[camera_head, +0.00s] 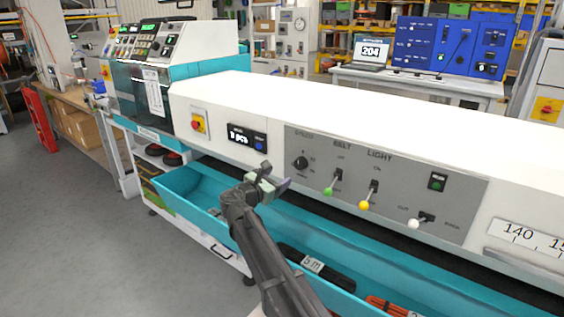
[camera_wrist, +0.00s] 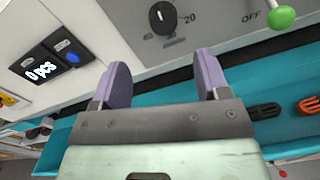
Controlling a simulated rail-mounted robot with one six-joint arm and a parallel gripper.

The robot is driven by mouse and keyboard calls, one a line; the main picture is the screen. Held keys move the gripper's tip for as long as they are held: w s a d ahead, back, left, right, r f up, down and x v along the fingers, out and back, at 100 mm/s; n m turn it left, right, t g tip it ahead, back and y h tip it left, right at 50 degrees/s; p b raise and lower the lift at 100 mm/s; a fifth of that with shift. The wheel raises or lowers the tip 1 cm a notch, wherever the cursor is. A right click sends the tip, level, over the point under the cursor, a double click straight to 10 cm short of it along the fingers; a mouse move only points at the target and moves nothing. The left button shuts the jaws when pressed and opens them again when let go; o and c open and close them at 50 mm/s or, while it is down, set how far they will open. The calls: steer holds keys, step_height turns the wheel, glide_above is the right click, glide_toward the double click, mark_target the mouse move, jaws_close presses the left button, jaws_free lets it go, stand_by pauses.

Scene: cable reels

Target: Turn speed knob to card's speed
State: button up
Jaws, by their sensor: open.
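The speed knob (camera_head: 300,163) is a black round dial on the grey panel, under the word SPEED. In the wrist view the knob (camera_wrist: 162,17) is near the top edge, with a white pointer line and printed numbers beside it, one reading 20. My gripper (camera_head: 272,180) is open and empty, in front of and below-left of the knob in the head view. In the wrist view its purple fingers (camera_wrist: 162,75) stand apart, with the knob beyond them and not between them. A white sheet (camera_head: 153,92) hangs on the left machine; its text is too small to read.
The panel (camera_head: 390,205) also carries green (camera_head: 328,191), yellow (camera_head: 364,205) and white (camera_head: 414,223) toggle levers right of the knob. A counter display (camera_head: 246,137) reads 0 pcs.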

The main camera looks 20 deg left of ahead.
mark_target(298, 164)
steer(key=x, duration=1.1)
steer(key=shift+d, duration=0.2)
steer(key=shift+s, duration=0.1)
steer(key=c, duration=0.9)
